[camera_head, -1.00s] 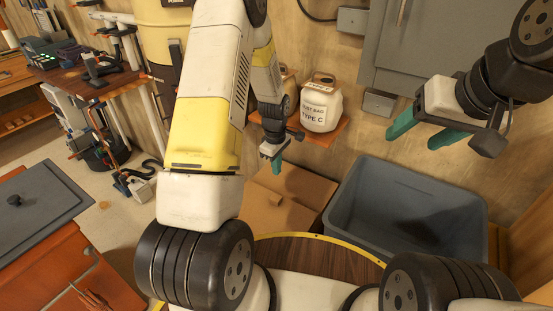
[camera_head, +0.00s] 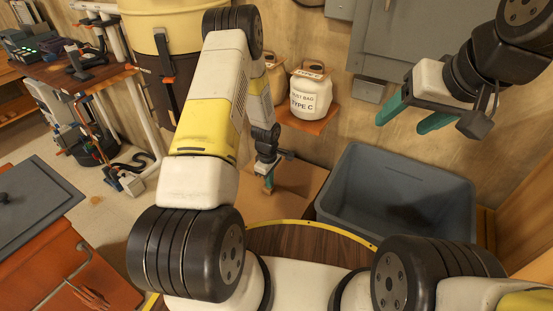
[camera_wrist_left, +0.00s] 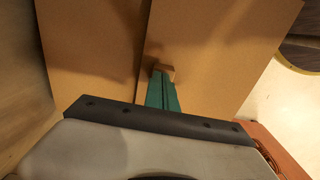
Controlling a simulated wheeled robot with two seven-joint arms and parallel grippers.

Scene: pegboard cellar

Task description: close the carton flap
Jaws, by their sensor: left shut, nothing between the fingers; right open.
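The brown cardboard carton (camera_head: 298,181) stands below the wall shelf, left of the grey bin, partly hidden behind my left arm. In the left wrist view two cardboard panels fill the upper part, a left panel (camera_wrist_left: 88,45) and a right panel (camera_wrist_left: 225,50), with an edge running between them. My left gripper (camera_head: 268,184) is shut and empty, pointing down at the carton top. Its green fingertips (camera_wrist_left: 163,78) are at a small cardboard tab by that edge; I cannot tell whether they touch. My right gripper (camera_head: 406,118) is open and empty, above the grey bin.
An open grey bin (camera_head: 395,213) stands right of the carton. A white dust bag container (camera_head: 310,95) sits on a wall shelf (camera_head: 307,122) behind. An orange cabinet (camera_head: 80,270) stands at left.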

